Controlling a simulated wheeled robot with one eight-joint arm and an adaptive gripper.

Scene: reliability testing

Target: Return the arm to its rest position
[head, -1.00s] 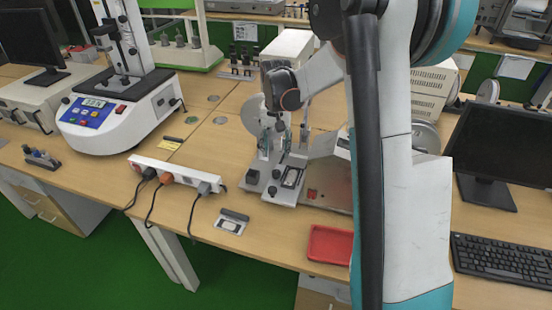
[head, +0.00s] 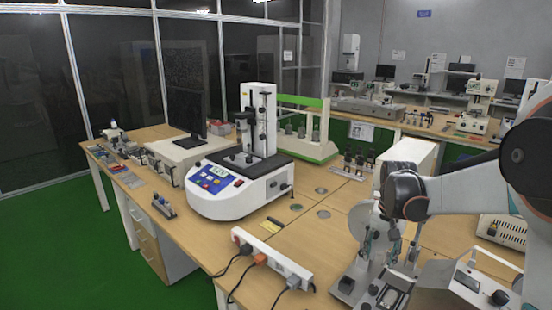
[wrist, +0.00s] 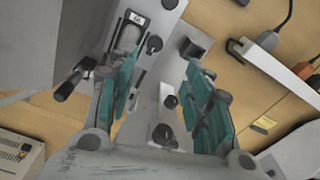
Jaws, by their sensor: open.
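My arm (head: 470,188) reaches in from the right side of the head view, with its dark wrist joint above the bench. My gripper (head: 389,250) points down over a small grey test machine (head: 348,284) at the lower right. In the wrist view, the two teal fingers of my gripper (wrist: 165,100) stand wide apart with nothing held between them. The grey machine (wrist: 172,62) with black knobs shows below and between the fingers.
A white power strip (head: 272,257) with plugged cables lies left of my gripper. A white tester with a blue panel (head: 238,190) stands further left. A white box (head: 408,152) stands close behind my wrist.

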